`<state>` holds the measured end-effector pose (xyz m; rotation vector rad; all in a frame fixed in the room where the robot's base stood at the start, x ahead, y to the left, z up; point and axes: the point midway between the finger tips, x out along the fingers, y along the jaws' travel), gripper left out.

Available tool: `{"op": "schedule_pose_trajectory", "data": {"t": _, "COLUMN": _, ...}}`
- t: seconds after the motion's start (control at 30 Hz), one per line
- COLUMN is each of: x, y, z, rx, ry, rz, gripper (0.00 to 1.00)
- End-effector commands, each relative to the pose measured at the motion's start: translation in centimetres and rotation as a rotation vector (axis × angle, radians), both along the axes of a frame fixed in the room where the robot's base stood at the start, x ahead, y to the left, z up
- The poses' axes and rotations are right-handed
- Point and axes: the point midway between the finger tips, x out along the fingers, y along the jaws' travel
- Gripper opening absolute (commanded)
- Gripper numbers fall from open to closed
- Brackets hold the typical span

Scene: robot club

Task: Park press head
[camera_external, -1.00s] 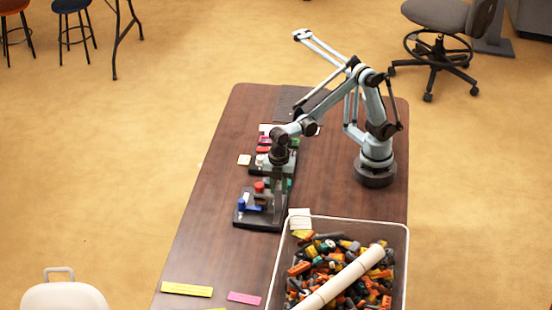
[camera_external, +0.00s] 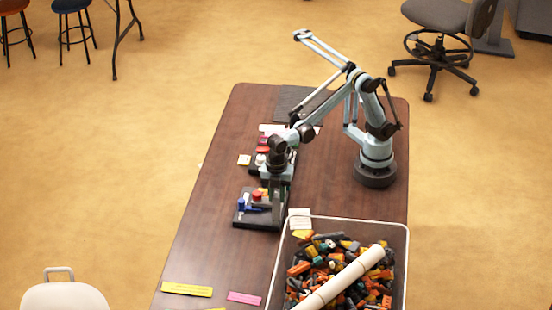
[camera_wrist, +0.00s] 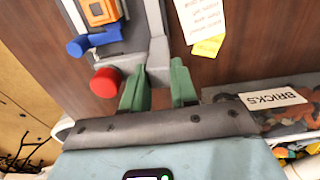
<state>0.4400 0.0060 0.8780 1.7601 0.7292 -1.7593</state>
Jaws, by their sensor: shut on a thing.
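The press stands on a black base (camera_external: 247,220) on the table, with a blue lever (camera_external: 250,208), a red knob (camera_external: 257,196) and a grey press head (camera_external: 266,202). In the wrist view, the grey head (camera_wrist: 157,50) reaches down between the green fingertips of my gripper (camera_wrist: 160,76). My gripper is shut on this grey part. The red knob (camera_wrist: 104,82) is just left of the fingers, and the blue lever (camera_wrist: 92,42) is above it. An orange brick (camera_wrist: 100,10) sits in the press at the top.
A clear bin (camera_external: 407,260) of loose bricks with a white roll (camera_external: 340,280) on top stands close at the right front; its BRICKS label (camera_wrist: 272,98) shows. A paper with a yellow note (camera_wrist: 208,45) lies beside the press. Other small items stand behind it.

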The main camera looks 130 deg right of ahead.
Motion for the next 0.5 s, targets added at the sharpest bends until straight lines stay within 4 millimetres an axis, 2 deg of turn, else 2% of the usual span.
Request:
{"op": "schedule_pose_trajectory", "data": {"t": 0.17, "x": 0.01, "y": 0.05, "z": 0.06, "rx": 0.001, "ry": 0.001, "rz": 0.001, "gripper": 0.06}}
{"op": "schedule_pose_trajectory", "data": {"t": 0.2, "x": 0.01, "y": 0.05, "z": 0.06, "rx": 0.001, "ry": 0.001, "rz": 0.001, "gripper": 0.32}}
{"op": "schedule_pose_trajectory", "data": {"t": 0.23, "x": 0.01, "y": 0.05, "z": 0.06, "rx": 0.001, "ry": 0.001, "rz": 0.001, "gripper": 0.36}}
{"op": "schedule_pose_trajectory", "data": {"t": 0.5, "x": -0.01, "y": 0.02, "z": 0.06, "rx": 0.0, "ry": 0.0, "rz": 0.0, "gripper": 0.36}}
